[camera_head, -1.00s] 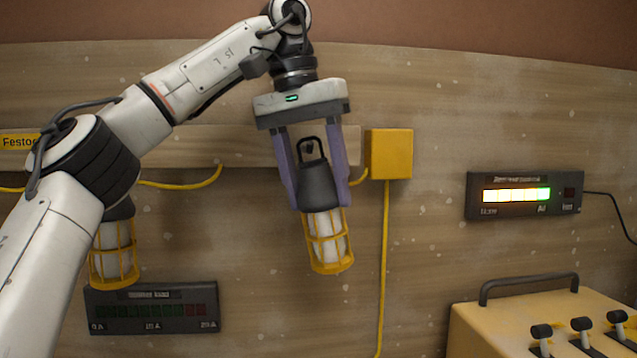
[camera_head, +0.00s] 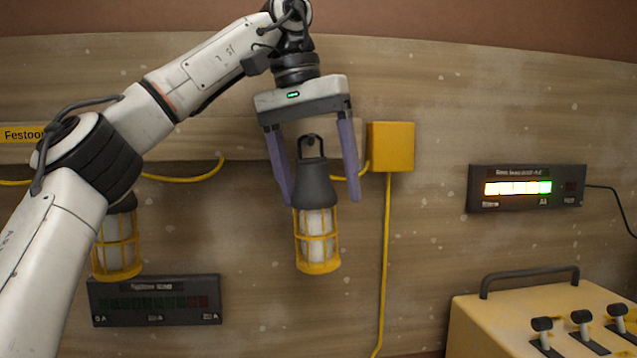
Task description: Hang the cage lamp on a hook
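A cage lamp (camera_head: 317,215) with a dark grey cap, a loop on top and a yellow cage hangs upright against the wooden rail (camera_head: 240,143). My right gripper is not in view.
A yellow box (camera_head: 391,147) with a cable stands right of the lamp. A dark load panel (camera_head: 155,300) is at lower left, and a lit meter (camera_head: 526,188) at right. A yellow switch case (camera_head: 540,322) with a handle fills the lower right.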

